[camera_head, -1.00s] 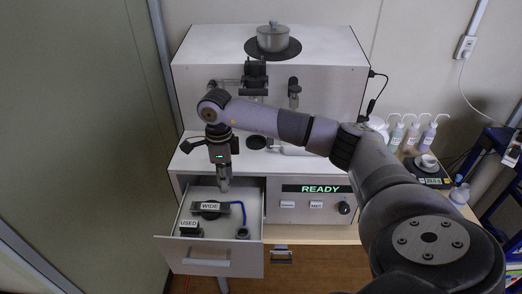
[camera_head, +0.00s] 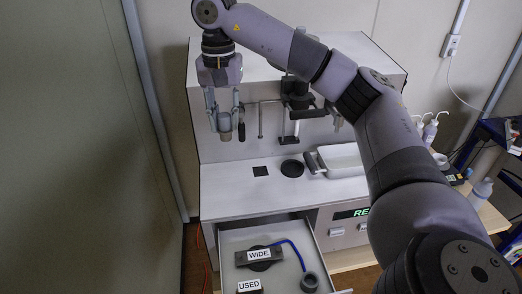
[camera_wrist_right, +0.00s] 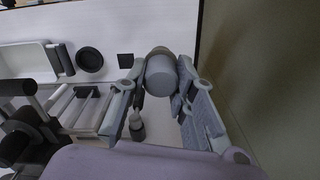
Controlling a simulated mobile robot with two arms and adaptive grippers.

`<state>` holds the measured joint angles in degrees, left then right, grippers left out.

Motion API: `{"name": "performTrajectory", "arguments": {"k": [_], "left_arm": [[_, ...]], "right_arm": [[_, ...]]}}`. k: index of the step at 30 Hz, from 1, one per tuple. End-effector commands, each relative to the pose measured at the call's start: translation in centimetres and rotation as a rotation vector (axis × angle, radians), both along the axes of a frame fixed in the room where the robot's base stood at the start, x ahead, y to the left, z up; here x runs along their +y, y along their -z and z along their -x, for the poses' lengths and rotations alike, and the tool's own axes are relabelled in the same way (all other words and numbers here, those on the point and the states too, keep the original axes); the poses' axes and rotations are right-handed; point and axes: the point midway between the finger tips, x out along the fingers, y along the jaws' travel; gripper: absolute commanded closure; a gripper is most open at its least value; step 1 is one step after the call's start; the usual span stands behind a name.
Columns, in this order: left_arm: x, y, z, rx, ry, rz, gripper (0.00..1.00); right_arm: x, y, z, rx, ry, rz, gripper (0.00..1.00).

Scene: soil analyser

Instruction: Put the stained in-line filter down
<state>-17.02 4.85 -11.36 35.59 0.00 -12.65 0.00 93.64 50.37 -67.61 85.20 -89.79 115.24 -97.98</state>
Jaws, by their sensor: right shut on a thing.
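My right gripper (camera_head: 226,127) is in front of the upper left part of the white analyser, high above the worktop, pointing down. It is shut on a short grey cylinder with a brownish band, which I take to be the stained in-line filter (camera_head: 224,120). In the right wrist view the filter (camera_wrist_right: 162,76) sits between the two fingers of the gripper (camera_wrist_right: 163,92). Its far end looks brownish. My left gripper is not in view.
The worktop (camera_head: 225,205) below has a black square pad (camera_head: 260,171), a black round pad (camera_head: 292,168) and a white tray (camera_head: 345,158).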

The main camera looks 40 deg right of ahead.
Motion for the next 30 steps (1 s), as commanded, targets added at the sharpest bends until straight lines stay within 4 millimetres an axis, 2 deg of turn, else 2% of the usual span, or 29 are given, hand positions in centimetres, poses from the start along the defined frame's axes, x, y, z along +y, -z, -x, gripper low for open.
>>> {"name": "performTrajectory", "arguments": {"k": [8,18,30], "left_arm": [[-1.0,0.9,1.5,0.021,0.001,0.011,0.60],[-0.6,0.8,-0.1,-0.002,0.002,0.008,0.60],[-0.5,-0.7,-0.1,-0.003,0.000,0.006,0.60]], "right_arm": [[0.1,5.9,0.1,0.008,0.001,-0.002,1.00],[0.1,13.0,0.1,0.006,0.002,-0.002,1.00],[0.0,17.6,0.1,0.005,0.004,-0.001,1.00]]}}
